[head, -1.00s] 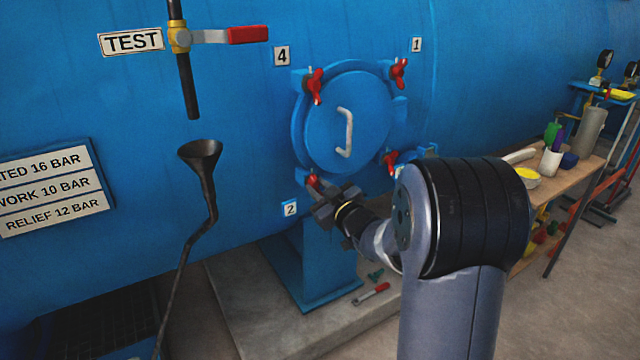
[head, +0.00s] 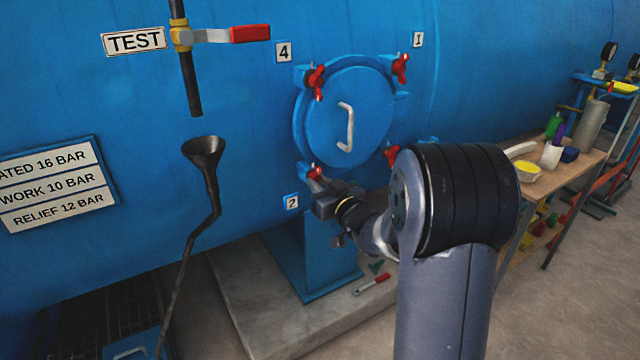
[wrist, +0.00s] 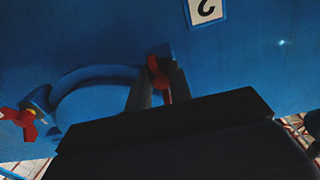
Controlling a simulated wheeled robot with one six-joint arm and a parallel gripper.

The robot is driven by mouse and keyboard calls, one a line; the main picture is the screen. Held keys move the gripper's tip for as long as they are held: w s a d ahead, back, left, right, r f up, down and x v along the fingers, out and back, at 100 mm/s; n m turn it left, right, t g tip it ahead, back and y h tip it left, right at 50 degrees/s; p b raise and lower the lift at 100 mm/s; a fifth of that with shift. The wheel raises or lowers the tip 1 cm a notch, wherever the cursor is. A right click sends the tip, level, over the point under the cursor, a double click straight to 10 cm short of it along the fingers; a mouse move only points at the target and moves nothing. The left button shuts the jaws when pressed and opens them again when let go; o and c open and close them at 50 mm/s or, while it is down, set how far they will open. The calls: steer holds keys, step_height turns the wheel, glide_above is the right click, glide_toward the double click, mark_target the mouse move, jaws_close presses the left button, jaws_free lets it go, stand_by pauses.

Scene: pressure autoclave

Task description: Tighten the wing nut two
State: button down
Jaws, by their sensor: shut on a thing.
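Wing nut two (head: 314,173) is red and sits at the lower left of the round blue door (head: 372,112), beside the white number 2 label (head: 292,202). My gripper (head: 318,184) reaches it from the lower right. In the wrist view the red wing nut (wrist: 158,72) lies between the two fingers of my gripper (wrist: 157,82), which are shut on it. Part of the nut is hidden by the fingers. The number 2 label (wrist: 206,10) shows upside down above it.
Other red wing nuts sit at the upper left (head: 316,82), upper right (head: 401,68) and lower right (head: 392,158) of the door. A white handle (head: 346,128) sticks out of the door. A black funnel (head: 204,152) stands left. A bench (head: 560,175) with containers is right.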

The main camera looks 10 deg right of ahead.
steer(key=shift+f, duration=0.1)
steer(key=c, duration=1.3)
jaws_free()
steer(key=v, duration=1)
steer(key=shift+s+d, duration=0.15)
steer(key=shift+s, duration=0.25)
steer(key=x, duration=1.1)
steer(key=shift+s, duration=0.1)
